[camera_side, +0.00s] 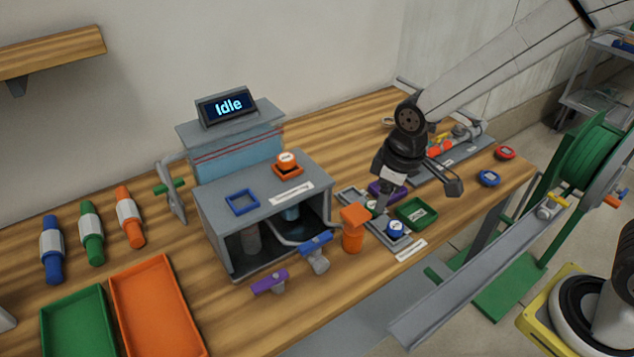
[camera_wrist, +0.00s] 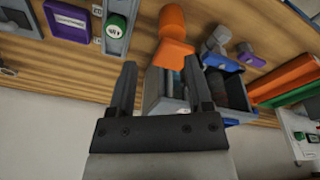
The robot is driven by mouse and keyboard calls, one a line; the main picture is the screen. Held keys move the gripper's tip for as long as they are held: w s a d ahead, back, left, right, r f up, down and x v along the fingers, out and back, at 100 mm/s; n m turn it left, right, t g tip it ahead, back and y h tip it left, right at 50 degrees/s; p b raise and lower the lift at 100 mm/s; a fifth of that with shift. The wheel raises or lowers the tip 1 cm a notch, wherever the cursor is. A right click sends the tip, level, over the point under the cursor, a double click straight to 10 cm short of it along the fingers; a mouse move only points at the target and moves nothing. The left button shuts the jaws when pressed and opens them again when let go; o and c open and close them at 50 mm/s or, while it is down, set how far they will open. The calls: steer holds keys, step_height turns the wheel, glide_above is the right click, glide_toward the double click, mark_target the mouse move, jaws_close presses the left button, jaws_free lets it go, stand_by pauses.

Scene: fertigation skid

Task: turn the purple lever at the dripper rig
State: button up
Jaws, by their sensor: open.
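The purple lever (camera_side: 270,283) sits low at the front of the grey dripper rig (camera_side: 222,232), left of a blue lever (camera_side: 316,245). In the wrist view the purple lever (camera_wrist: 250,56) is at the upper right, beyond my right finger and beside a grey valve body. My gripper (camera_side: 417,197) hangs right of the rig, above the small trays, well apart from the purple lever. In the wrist view my gripper (camera_wrist: 160,68) is open, with nothing between the fingers.
An orange upright part (camera_side: 352,232) stands between my gripper and the levers. A green tray (camera_side: 416,213) and a blue button (camera_side: 396,229) lie below my gripper. Orange (camera_side: 120,285) and green (camera_side: 45,315) trays lie at the left. A display (camera_side: 228,107) atop the rig reads "Idle".

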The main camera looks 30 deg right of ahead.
mark_target(260, 285)
steer(key=w+a+n, duration=0.1)
steer(key=a+n, duration=0.1)
steer(key=a, duration=0.2)
steer(key=w+a+f+n, duration=0.1)
steer(key=w+a+n, duration=0.1)
steer(key=a, duration=0.1)
steer(key=w+a+n+g, duration=0.1)
steer(key=a+n, duration=0.1)
steer(key=a, duration=0.2)
steer(key=shift+w+a+f, duration=0.15)
steer(key=shift+w+a, duration=0.1)
steer(key=shift+a, duration=0.1)
steer(key=a+f+n, duration=0.1)
steer(key=a+n, duration=0.1)
steer(key=a, duration=0.2)
steer(key=a+n, duration=0.2)
steer(key=a, duration=0.3)
steer(key=a+f+n, duration=0.1)
steer(key=a+n, duration=0.1)
steer(key=a, duration=0.2)
steer(key=shift+s+a+f+g, duration=0.25)
steer(key=shift+a+f+g, duration=0.05)
steer(key=shift+g, duration=0.1)
steer(key=shift+f, duration=3.85)
steer(key=shift+c, duration=0.2)
jaws_close()
